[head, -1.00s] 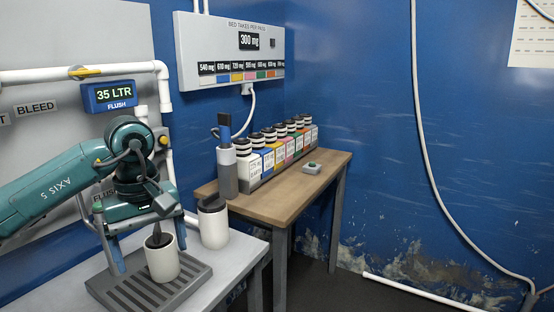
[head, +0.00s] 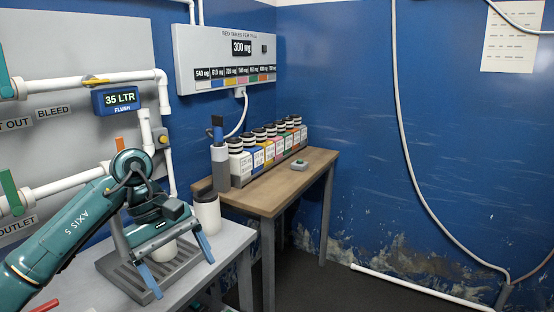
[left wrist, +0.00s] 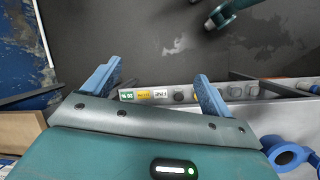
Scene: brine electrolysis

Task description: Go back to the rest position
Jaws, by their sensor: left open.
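My left gripper (head: 178,264) is open, with its blue fingers spread and pointing down over the front of the slatted grey tray (head: 112,268). It also shows in the left wrist view (left wrist: 155,86), with nothing between the fingers. A white container (head: 166,251) stands on the tray, mostly hidden behind the gripper; I cannot tell whether they touch. A second white container (head: 207,213) with a dark lid stands behind, to the right of the gripper. My right gripper does not show clearly in either view.
A wooden table (head: 270,199) behind holds a row of lidded bottles (head: 258,157) and a small device with a green button (head: 300,164). A grey panel with white pipes (head: 60,77) stands at the left. Dark floor (head: 300,292) lies open at the right.

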